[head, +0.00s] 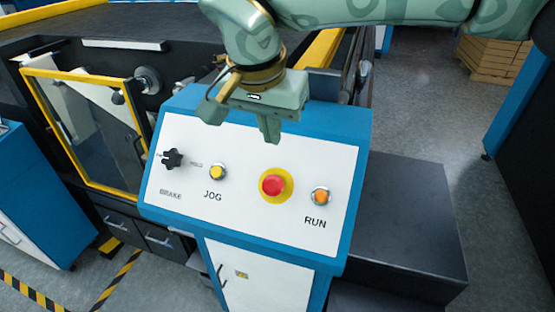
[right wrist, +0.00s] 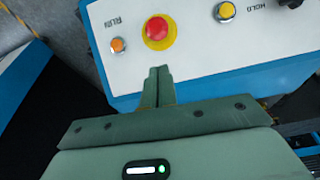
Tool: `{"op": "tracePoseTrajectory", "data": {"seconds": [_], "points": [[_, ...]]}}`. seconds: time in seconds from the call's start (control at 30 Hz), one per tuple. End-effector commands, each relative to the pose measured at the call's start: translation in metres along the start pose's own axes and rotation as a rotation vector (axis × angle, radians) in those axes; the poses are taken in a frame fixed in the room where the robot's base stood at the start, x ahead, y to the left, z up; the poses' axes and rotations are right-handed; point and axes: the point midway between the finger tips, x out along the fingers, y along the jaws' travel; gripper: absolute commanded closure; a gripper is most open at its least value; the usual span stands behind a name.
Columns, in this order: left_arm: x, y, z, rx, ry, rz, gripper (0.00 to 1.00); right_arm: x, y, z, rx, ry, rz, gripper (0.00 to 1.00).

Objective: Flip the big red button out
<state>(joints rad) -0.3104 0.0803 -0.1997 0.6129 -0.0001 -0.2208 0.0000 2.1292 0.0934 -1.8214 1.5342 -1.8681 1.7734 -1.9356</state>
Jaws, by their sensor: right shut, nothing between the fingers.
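The big red button (head: 273,185) sits on a yellow round base on the white face of the control panel (head: 230,215). It also shows in the right wrist view (right wrist: 157,29), just beyond the fingertips. My right gripper (head: 271,138) is shut and empty. It hangs over the panel's upper part, above the button in the head view and apart from it. Its closed fingers also show in the right wrist view (right wrist: 160,72). My left gripper is not in view.
The orange RUN button (head: 320,196) is right of the red button. The yellow JOG button (head: 217,172) and a black BRAKE knob (head: 173,158) are to its left. A dark box (head: 405,215) stands right of the panel. A yellow-framed guard (head: 92,130) is at left.

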Motion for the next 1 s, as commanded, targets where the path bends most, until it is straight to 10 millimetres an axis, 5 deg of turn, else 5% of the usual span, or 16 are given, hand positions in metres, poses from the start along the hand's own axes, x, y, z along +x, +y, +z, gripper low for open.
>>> {"op": "tracePoseTrajectory", "data": {"seconds": [0.23, 0.7, 1.0], "points": [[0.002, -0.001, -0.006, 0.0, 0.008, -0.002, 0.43, 0.015, 0.0, 0.001, -0.001, -0.002, 0.0, 1.0], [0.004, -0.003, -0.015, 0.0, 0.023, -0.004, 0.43, 0.091, -0.001, 0.001, -0.001, -0.004, -0.001, 1.0], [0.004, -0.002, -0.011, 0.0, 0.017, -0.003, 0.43, 0.101, -0.001, 0.001, 0.0, -0.002, -0.002, 1.0]]}}
